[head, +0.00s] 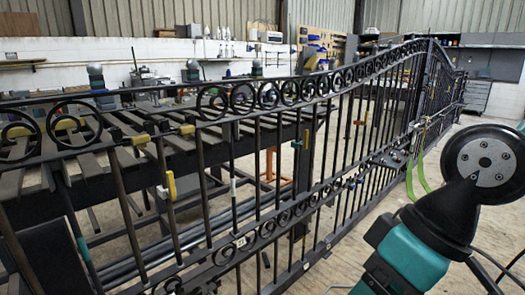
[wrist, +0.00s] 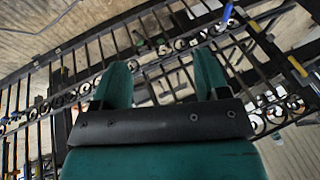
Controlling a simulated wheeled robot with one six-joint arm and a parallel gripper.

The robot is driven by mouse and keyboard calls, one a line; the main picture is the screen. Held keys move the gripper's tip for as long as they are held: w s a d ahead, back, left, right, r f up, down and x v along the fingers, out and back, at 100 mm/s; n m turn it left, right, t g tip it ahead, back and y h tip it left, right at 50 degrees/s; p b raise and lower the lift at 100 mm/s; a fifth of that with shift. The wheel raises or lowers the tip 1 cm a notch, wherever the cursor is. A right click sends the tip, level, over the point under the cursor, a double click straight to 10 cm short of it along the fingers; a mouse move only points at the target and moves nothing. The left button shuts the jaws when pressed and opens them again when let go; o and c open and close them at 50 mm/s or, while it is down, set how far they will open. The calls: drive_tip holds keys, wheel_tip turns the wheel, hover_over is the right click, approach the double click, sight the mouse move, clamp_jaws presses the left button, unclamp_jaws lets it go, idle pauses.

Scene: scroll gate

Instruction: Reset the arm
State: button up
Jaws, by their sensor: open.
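My gripper (wrist: 162,85) shows in the wrist view as two teal fingers standing apart on a dark bar, open with nothing between them. Beyond the fingers lies the scroll gate (wrist: 75,88), its bars and ring scrolls running across the picture; I cannot tell how far off it is. In the head view my teal and black arm is at the lower right, and the gripper itself is out of that picture. The black iron gate (head: 290,92) runs from the left foreground to the back right, with a row of scrolls under its top rail.
A slatted work table (head: 110,125) stands at the left behind the gate bars. Yellow clamps (head: 171,186) sit on the gate. Green straps (head: 423,172) hang at its right part. Wall benches and a tool board (head: 320,42) are at the back. Bare floor shows around the gate's right side.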

drive_tip(key=shift+m+h, duration=0.3)
drive_tip(key=shift+m, duration=0.1)
drive_tip(key=s+d+r+p, duration=0.2)
drive_tip(key=s, duration=0.1)
drive_tip(key=shift+d+r+p, duration=0.15)
drive_tip(key=shift+r+p, duration=0.05)
drive_tip(key=shift+p, duration=0.1)
wheel_tip(320, 180, up, 17)
drive_tip(key=p, duration=1.7)
drive_tip(key=shift+w+r, duration=0.15)
drive_tip(key=shift+c, duration=0.2)
